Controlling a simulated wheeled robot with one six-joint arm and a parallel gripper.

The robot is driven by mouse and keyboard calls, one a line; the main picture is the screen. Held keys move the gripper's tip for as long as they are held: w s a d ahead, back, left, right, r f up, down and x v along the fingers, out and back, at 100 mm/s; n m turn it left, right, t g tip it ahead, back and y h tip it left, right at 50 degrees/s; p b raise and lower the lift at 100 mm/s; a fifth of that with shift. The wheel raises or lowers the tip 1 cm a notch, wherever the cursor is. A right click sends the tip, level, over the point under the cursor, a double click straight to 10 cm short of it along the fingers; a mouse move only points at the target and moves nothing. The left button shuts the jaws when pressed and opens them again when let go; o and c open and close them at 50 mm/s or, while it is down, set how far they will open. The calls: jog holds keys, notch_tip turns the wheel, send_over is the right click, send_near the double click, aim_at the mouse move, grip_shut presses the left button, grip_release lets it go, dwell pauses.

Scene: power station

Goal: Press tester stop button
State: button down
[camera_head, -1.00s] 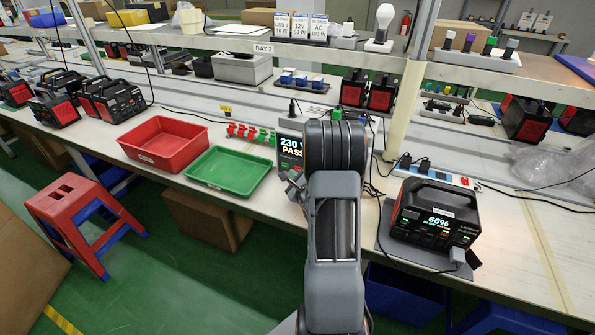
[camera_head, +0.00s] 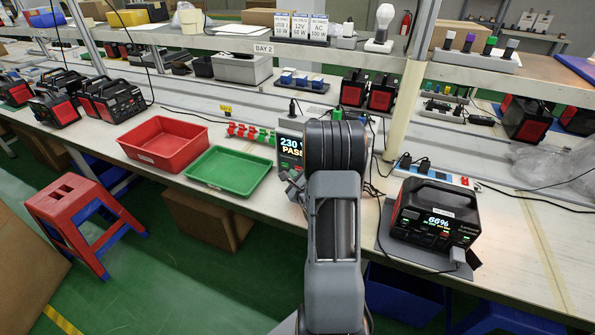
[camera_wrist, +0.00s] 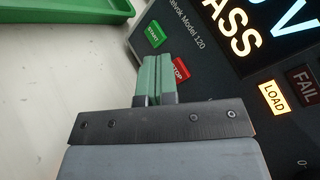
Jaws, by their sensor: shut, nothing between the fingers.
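The tester (camera_head: 289,150) stands on the bench, partly hidden behind my arm, its screen reading 230 V PASS. In the wrist view its dark panel has a red STOP button (camera_wrist: 181,73), a green START button (camera_wrist: 156,33), a lit yellow LOAD lamp (camera_wrist: 273,98) and a dark FAIL lamp (camera_wrist: 304,80). My gripper (camera_wrist: 157,58) is shut and empty, its green fingers side by side. The fingers overlap the left part of the STOP button in the picture, with the tips just below START. I cannot tell whether they touch the panel.
A green tray (camera_head: 228,170) and a red bin (camera_head: 163,143) stand left of the tester. A power station (camera_head: 435,215) reading 66% sits on a mat to the right, with cables behind it. A shelf with cards and a bulb (camera_head: 382,25) runs above.

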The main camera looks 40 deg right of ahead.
jog(key=shift+w+d, duration=0.1)
jog(key=shift+d, duration=0.05)
jog(key=shift+w+d, duration=0.15)
jog(key=shift+d, duration=0.1)
jog(key=shift+d, duration=0.1)
dwell(0.8)
jog(key=shift+s+a, duration=0.2)
jog(key=shift+a, duration=0.3)
jog(key=shift+s+a+b, duration=0.15)
jog(key=shift+s+a, duration=0.3)
jog(key=shift+a, duration=0.45)
jog(key=shift+s+a+b, duration=0.1)
jog(key=shift+s+a, duration=0.4)
jog(key=shift+a, duration=0.35)
jog(key=shift+s+a+b, duration=0.15)
jog(key=shift+s+a, duration=0.3)
jog(key=shift+a, duration=0.45)
